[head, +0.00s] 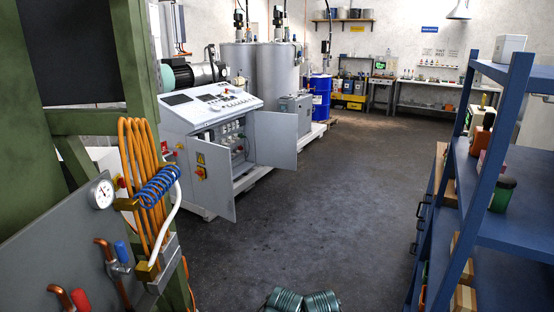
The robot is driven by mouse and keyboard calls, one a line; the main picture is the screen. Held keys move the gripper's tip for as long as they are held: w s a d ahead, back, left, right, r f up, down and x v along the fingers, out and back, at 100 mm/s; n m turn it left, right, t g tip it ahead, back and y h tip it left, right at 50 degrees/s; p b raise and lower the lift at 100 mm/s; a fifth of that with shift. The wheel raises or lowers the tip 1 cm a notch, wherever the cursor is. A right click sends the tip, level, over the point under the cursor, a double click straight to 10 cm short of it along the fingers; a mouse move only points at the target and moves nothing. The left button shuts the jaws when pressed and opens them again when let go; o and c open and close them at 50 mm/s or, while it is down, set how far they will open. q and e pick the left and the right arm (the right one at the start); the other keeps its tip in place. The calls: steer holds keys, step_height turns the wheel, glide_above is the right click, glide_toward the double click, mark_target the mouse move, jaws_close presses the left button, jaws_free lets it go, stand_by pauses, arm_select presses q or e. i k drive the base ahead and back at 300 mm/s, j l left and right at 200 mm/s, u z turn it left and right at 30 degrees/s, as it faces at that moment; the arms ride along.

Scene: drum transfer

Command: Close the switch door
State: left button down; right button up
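A white control console (178,120) stands left of centre, with a sloped panel of buttons and screens on top. Its lower cabinet is open, and switches and wiring (229,138) show inside. One grey door (275,139) stands swung out at the right of the opening. A second door (214,178), with a yellow label and a red-and-yellow switch knob, stands swung out at the left. Both are open, and neither touches a gripper. My left and right grippers are not in view.
Bare dark floor (320,215) lies between the console and a blue shelf rack (513,150) on the right. A green frame with a gauge panel (75,245) and orange hoses (140,185) blocks the near left. A blue drum (320,97) stands behind. Two ribbed green cylinders show at the bottom edge.

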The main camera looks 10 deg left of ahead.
mark_target(213, 192)
steer(key=i+j, duration=0.15)
steer(key=i, duration=0.9)
steer(key=i+j+u, duration=0.15)
steer(key=i, duration=0.85)
steer(key=i+j, duration=0.1)
steer(key=i, duration=0.45)
steer(key=i+z, duration=0.1)
steer(key=i, duration=0.45)
steer(key=i+j+z, duration=0.1)
steer(key=i, duration=0.45)
steer(key=i+j, duration=0.5)
steer(key=j, duration=0.1)
